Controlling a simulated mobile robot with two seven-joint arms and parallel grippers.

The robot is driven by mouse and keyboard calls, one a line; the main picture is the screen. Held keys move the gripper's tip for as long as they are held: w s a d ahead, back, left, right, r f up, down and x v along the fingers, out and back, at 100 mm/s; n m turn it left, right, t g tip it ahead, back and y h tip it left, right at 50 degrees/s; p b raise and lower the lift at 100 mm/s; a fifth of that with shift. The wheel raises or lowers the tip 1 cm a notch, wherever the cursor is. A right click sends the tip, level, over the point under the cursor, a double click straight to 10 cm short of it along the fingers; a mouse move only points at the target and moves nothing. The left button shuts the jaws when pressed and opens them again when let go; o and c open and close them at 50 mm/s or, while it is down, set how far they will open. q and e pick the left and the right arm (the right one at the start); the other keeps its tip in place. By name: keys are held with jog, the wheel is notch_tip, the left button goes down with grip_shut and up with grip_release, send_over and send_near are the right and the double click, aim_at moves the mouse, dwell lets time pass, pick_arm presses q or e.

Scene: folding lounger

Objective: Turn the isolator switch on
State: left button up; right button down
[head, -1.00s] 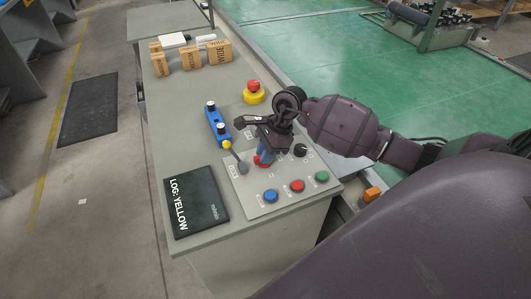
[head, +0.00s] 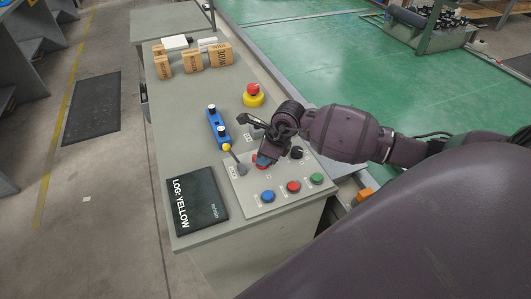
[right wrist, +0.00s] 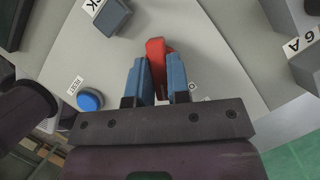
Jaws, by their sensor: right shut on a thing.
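The red isolator switch handle (right wrist: 157,66) stands on the sloped grey panel (head: 247,198). In the right wrist view it is between the two blue fingertips of my right gripper (right wrist: 159,82), which is shut on it. In the head view the gripper (head: 263,161) comes down on the handle from above, tilted, and hides most of it; only a bit of red (head: 256,158) shows. I cannot read the on or off marks around the handle. My left gripper is not in view.
Blue (head: 267,196), red (head: 293,186) and green (head: 316,179) buttons line the panel's front. A yellow-knobbed lever (head: 227,148), a black knob (head: 296,152), a blue pendant (head: 216,128) and a red-and-yellow emergency stop (head: 253,95) stand close by. A black logbook (head: 196,207) lies left.

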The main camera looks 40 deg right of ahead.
jog(key=m+p, duration=0.1)
jog(key=m+h+p, duration=0.1)
jog(key=m, duration=0.1)
jog(key=shift+s+a+r+m+t, duration=0.1)
jog(key=shift+a+m+t, duration=0.05)
jog(key=shift+m+t, duration=0.2)
jog(key=m+h+p, duration=0.1)
jog(key=m, duration=0.1)
jog(key=shift+m, duration=0.35)
jog(key=shift+m+h+p, duration=0.4)
jog(key=shift+m+p, duration=0.05)
jog(key=shift+m, duration=0.35)
jog(key=shift+m+h, duration=0.5)
jog(key=shift+m, duration=0.7)
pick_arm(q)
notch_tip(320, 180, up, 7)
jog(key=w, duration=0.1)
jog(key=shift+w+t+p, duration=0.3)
pick_arm(e)
jog(key=shift+f+m, duration=0.2)
jog(key=shift+m, duration=0.1)
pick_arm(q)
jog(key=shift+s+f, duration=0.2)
pick_arm(e)
jog(key=c, duration=1.1)
grip_release()
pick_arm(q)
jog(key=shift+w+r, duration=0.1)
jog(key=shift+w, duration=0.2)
